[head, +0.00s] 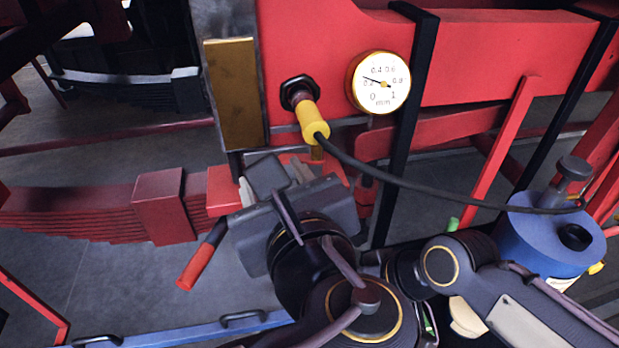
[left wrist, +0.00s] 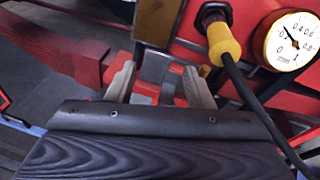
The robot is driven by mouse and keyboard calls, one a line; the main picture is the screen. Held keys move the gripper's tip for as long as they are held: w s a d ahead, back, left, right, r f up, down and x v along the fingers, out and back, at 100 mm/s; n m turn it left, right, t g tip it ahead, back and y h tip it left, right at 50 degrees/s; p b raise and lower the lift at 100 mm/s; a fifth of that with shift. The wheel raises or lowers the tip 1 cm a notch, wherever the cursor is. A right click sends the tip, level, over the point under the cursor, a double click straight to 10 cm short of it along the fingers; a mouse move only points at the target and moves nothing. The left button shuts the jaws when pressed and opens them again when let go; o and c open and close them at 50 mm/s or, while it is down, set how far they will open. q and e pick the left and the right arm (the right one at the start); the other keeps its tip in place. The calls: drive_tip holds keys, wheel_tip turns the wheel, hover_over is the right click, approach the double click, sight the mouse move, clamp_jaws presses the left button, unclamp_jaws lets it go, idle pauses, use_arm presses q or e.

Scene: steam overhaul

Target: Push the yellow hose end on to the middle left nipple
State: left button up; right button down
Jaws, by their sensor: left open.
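In the left wrist view the yellow hose end (left wrist: 223,43) is right of and beyond my fingers. My left gripper (head: 274,181) is open, below and left of the hose end and apart from it. Its pale fingers (left wrist: 158,84) hold nothing. My right gripper is not in view.
A round white gauge (head: 381,83) is right of the nipple. A brass plate (head: 235,95) is to its left. A red-handled lever (head: 202,254) shows lower left of my gripper. The blue cylinder (head: 548,235) stands at the right. Black straps (head: 405,130) cross the beam.

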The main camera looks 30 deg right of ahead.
sight(318, 135)
use_arm(q)
drive_tip(key=s+d+r+m+t+h, duration=0.2)
drive_tip(key=s+d+r+m, duration=0.1)
drive_tip(key=s+d, duration=0.2)
drive_tip(key=shift+x, duration=4.25)
drive_tip(key=c, duration=1)
drive_tip(key=shift+s, duration=0.1)
drive_tip(key=shift+v, duration=2.6)
